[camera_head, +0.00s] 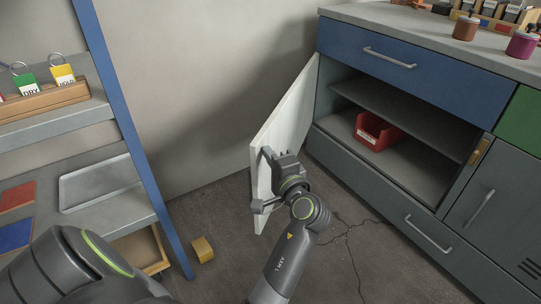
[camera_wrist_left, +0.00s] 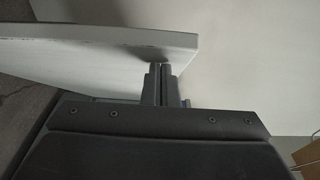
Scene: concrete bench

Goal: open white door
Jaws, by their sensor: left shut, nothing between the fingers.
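The white door (camera_head: 287,122) of the grey cabinet is swung wide open, hinged at the left side of the opening. In the left wrist view the door's pale panel (camera_wrist_left: 90,50) crosses the upper left, with its end near the fingertips. My left gripper (camera_head: 268,155) is at the door's lower outer part, in front of its face. Its fingers (camera_wrist_left: 160,69) are shut with nothing between them, close against or touching the panel; exact contact is hard to tell. The door's handle cannot be made out. My right gripper is out of view.
The open cabinet (camera_head: 395,135) shows a shelf and a red bin (camera_head: 377,132). Above is a blue drawer (camera_head: 400,65). A blue-framed shelf rack (camera_head: 130,130) stands left, with a yellow block (camera_head: 202,249) on the floor beside it. Floor between rack and door is mostly clear.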

